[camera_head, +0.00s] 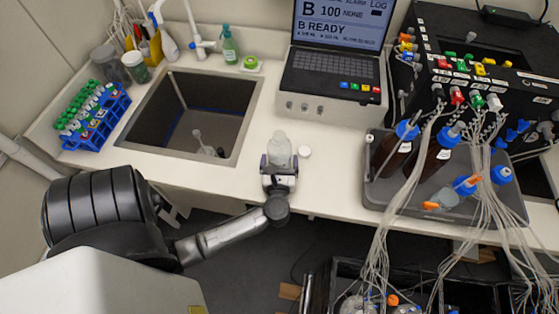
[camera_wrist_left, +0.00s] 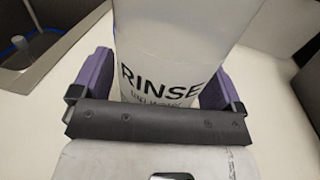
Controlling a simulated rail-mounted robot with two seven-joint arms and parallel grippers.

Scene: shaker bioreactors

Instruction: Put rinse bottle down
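The rinse bottle (camera_head: 279,152) is whitish and upright at the counter's front edge, right of the sink. In the left wrist view the bottle (camera_wrist_left: 165,45) shows its "RINSE" label large and close. My left gripper (camera_head: 279,165) has its purple fingers on both sides of the bottle, and they look shut on it. In the left wrist view the gripper (camera_wrist_left: 158,85) hides the bottle's base. I cannot tell whether the base touches the counter (camera_head: 230,190). My right gripper is not in view.
The sink (camera_head: 150,130) is open to the left. A laptop (camera_head: 335,65) stands behind, and a grey tray (camera_head: 400,190) with brown bottles and tubing is at right. Counter is clear between bottle and tray.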

